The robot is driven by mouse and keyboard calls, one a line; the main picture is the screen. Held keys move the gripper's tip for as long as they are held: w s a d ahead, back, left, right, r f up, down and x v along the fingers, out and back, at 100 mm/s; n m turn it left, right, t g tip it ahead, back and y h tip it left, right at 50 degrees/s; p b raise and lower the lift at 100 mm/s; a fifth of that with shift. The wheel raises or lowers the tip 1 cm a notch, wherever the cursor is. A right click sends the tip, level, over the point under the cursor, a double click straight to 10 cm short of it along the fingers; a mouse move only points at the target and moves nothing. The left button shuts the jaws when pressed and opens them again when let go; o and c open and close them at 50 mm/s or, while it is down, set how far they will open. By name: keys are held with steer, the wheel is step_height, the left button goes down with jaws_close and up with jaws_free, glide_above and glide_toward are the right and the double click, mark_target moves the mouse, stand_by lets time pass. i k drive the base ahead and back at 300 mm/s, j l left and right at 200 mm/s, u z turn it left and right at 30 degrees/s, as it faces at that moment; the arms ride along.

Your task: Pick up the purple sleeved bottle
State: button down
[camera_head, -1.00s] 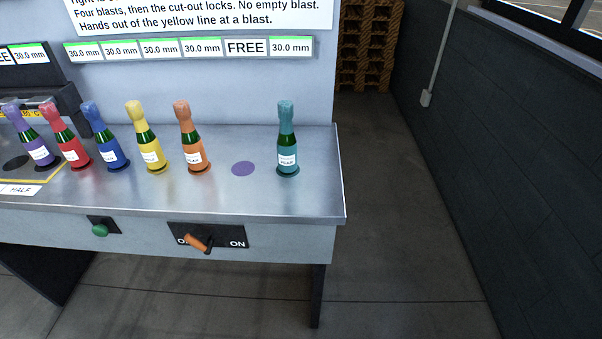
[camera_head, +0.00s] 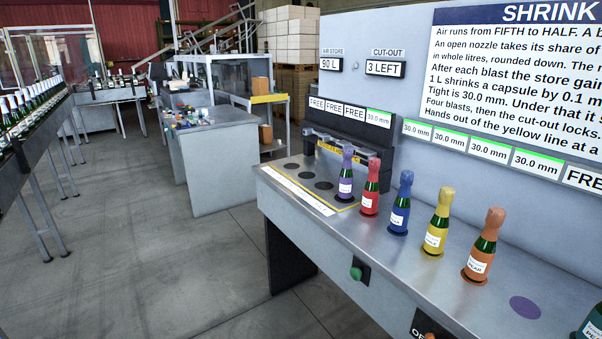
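The purple sleeved bottle (camera_head: 346,174) stands upright at the left end of a row of sleeved bottles on the metal bench (camera_head: 405,262). It is inside the yellow-lined area, on the nearest of its spots, beside the red sleeved bottle (camera_head: 370,188). It has a purple cap sleeve, green glass and a white label over a purple lower part. My gripper is not in view.
Blue (camera_head: 400,205), yellow (camera_head: 437,223), orange (camera_head: 484,247) and teal (camera_head: 592,325) sleeved bottles continue the row. A purple spot (camera_head: 525,307) is bare. A green button (camera_head: 356,273) is on the bench front. Open floor (camera_head: 150,260) lies left of the bench.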

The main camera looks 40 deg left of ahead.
mark_target(345, 179)
steer(key=u, duration=1)
